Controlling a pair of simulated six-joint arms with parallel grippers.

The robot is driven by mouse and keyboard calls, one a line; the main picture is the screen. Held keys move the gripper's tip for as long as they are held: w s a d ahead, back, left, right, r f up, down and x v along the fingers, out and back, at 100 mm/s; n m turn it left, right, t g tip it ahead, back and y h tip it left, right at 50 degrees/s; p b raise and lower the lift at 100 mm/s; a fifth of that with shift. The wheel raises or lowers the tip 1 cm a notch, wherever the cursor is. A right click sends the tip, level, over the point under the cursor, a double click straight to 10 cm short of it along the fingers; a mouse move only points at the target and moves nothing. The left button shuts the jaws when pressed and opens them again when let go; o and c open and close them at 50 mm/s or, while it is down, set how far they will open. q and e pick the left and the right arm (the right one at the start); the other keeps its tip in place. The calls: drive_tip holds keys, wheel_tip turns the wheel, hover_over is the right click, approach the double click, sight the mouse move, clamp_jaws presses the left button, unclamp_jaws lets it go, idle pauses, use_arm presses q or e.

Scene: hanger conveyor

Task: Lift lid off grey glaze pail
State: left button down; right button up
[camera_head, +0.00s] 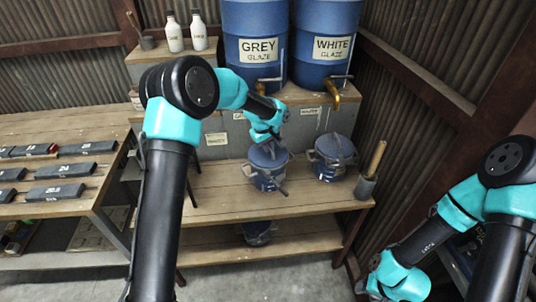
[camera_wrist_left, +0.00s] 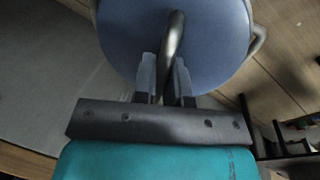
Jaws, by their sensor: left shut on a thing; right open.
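The grey glaze pail (camera_head: 266,180) stands on the wooden bench below the drum labelled GREY GLAZE. Its blue lid (camera_head: 262,157) is at the pail's top; I cannot tell if there is a gap beneath it. In the left wrist view the round lid (camera_wrist_left: 140,45) has a curved bar handle (camera_wrist_left: 173,38). My left gripper (camera_head: 272,144) is above the lid, its fingers (camera_wrist_left: 166,82) shut on the handle. The gripper hides part of the lid. My right gripper (camera_head: 372,289) is low at the right, away from the pails, and open.
A second lidded pail (camera_head: 333,158) stands to the right, near a grey cup with a wooden stick (camera_head: 367,186). The grey drum (camera_head: 256,42) and white drum (camera_head: 327,45) have taps above the bench. A table with dark labelled blocks (camera_head: 62,171) is at left. The bench front is clear.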

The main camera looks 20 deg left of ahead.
use_arm(q)
drive_tip(key=shift+r, duration=0.1)
idle(0.3)
drive_tip(key=shift+r, duration=0.45)
wheel_tip(320, 180, up, 3)
drive_tip(key=shift+f, duration=0.1)
drive_tip(key=s+d+r, duration=0.1)
drive_tip(key=s+d, duration=0.3)
drive_tip(key=s, duration=1.1)
drive_tip(key=shift+s+d, duration=0.2)
